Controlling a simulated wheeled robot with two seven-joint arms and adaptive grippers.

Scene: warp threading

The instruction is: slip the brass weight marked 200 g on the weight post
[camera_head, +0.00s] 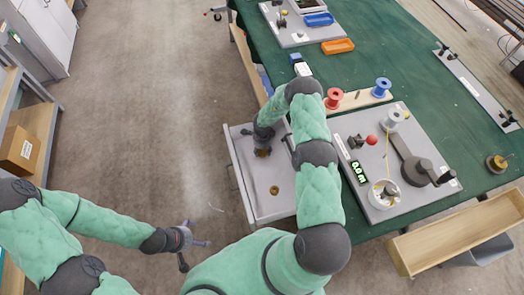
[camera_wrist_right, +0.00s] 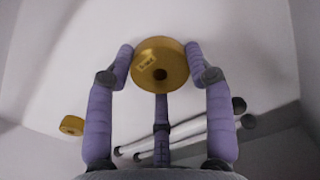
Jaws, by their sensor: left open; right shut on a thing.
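My right gripper (camera_head: 263,152) is inside a grey open drawer (camera_head: 234,160) beside the green table. It is shut on a brass weight, a thick ring with a centre hole. In the right wrist view the brass weight (camera_wrist_right: 160,64) sits between the fingertips; its label is too small to read. A second brass weight (camera_head: 274,190) lies on the drawer floor, and it also shows in the wrist view (camera_wrist_right: 72,125). My left gripper (camera_head: 187,240) is open and empty over the bare floor. A round brass piece with an upright pin (camera_head: 497,163) stands at the table's right; I cannot tell whether it is the weight post.
A wooden tray (camera_head: 460,235) is at the lower right. Pale rods (camera_wrist_right: 195,132) lie in the drawer.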

